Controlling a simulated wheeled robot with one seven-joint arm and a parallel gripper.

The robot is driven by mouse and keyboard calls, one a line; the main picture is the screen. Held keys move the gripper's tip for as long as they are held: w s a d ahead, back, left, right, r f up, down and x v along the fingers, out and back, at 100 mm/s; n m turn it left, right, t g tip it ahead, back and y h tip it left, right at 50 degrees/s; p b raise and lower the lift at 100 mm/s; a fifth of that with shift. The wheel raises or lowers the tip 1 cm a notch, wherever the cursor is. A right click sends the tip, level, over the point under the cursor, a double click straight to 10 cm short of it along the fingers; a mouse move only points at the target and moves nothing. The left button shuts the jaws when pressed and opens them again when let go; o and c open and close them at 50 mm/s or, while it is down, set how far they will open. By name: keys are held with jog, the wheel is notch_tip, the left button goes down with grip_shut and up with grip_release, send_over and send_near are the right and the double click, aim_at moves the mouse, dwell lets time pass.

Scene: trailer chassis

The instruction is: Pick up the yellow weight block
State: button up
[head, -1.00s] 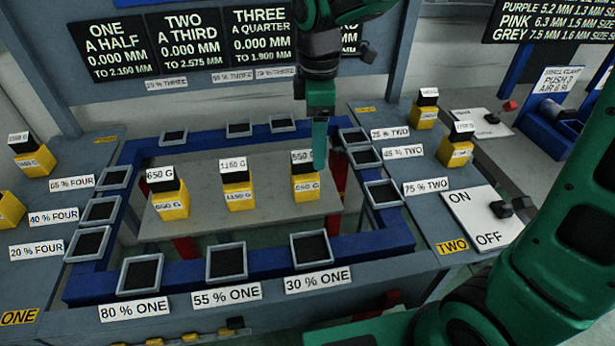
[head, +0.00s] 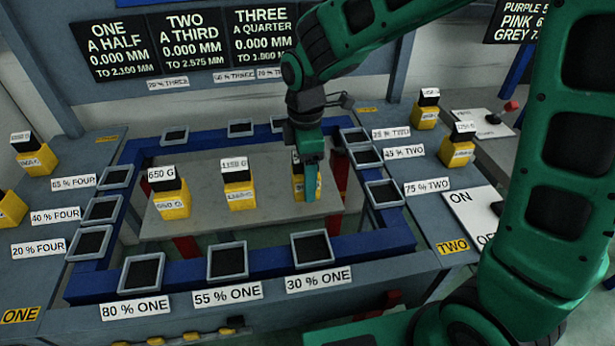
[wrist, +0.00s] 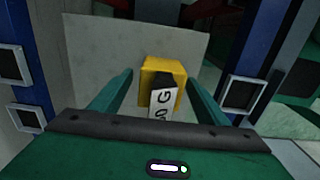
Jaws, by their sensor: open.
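Several yellow weight blocks with black tops and white labels are in view. Three stand on the grey plate: one labelled 650 G (head: 172,204) at left, one labelled 1150 G (head: 240,200) in the middle, and one at right (head: 297,188), mostly hidden behind my gripper (head: 312,182). In the wrist view, that yellow block (wrist: 160,78) lies between the two green fingers of my gripper (wrist: 160,92), with its label partly readable. The fingers are open, with gaps on both sides of the block. Whether the fingers reach down to its level is unclear.
A blue frame (head: 180,288) with several grey-rimmed square pads surrounds the plate (head: 262,222). More yellow blocks stand on the side tables, at left (head: 36,162) and right (head: 457,153). An ON/OFF switch panel (head: 468,212) is at right.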

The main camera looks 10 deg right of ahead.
jog(key=shift+f, duration=0.65)
jog(key=c, duration=1.6)
jog(key=shift+r, duration=0.1)
